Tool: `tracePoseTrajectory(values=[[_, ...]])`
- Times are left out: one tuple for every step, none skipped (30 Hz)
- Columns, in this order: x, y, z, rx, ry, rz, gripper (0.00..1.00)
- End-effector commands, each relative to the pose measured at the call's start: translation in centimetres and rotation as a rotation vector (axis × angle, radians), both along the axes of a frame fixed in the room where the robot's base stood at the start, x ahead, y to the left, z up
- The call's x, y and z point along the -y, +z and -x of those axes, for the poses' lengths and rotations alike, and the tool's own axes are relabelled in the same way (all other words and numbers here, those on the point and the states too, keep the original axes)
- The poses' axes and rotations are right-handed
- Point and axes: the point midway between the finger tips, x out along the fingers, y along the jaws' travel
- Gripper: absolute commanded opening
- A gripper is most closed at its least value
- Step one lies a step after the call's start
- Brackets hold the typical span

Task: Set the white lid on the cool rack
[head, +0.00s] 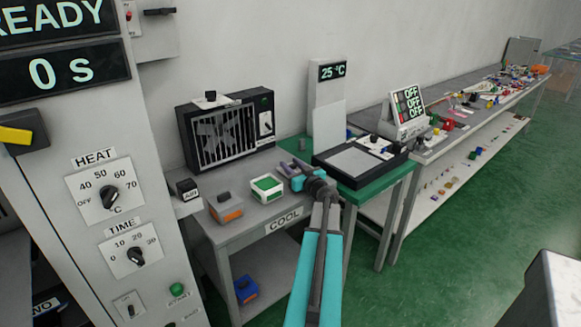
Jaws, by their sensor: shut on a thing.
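The cool rack is the grey table (250,228) with the COOL label on its front edge. My gripper (292,168) is over the right end of its top, beside the green table. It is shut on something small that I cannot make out. A white-topped box with a green centre (267,187) sits on the rack just left of my gripper. A white plate with a black knob (211,101) lies on top of the fan unit. I cannot tell for certain which white piece is the lid.
The black fan unit (228,133) stands at the back of the rack. An orange box with a grey top (226,208) is at its front left. A blue box (246,289) is on the lower shelf. A black device (357,165) fills the green table on the right.

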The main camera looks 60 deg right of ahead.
Motion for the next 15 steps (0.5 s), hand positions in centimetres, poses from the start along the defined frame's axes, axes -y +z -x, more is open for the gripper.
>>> tracePoseTrajectory(values=[[0.01,-0.01,0.02,0.000,0.000,0.000,0.13],[0.01,-0.05,0.02,0.000,0.000,0.000,0.13],[0.02,-0.13,0.02,0.000,0.000,0.000,0.13],[0.03,-0.19,0.03,0.000,0.000,0.000,0.13],[0.03,-0.25,0.03,0.000,0.000,0.000,0.13],[0.02,-0.25,0.04,0.000,0.000,0.001,0.41],[0.02,-0.25,0.04,0.000,0.000,0.001,0.46],[0.02,-0.25,0.04,0.000,0.000,0.001,0.51],[0.03,-0.24,0.04,-0.001,-0.001,0.001,0.54],[0.03,-0.24,0.04,-0.001,-0.001,0.001,0.54],[0.03,-0.24,0.05,-0.001,-0.001,0.001,0.54],[0.04,-0.24,0.06,-0.001,-0.001,0.001,0.54],[0.04,-0.24,0.06,0.000,-0.001,0.000,0.54],[0.04,-0.24,0.06,0.000,-0.001,0.000,0.54],[0.05,-0.24,0.06,0.000,-0.001,0.000,0.54]])
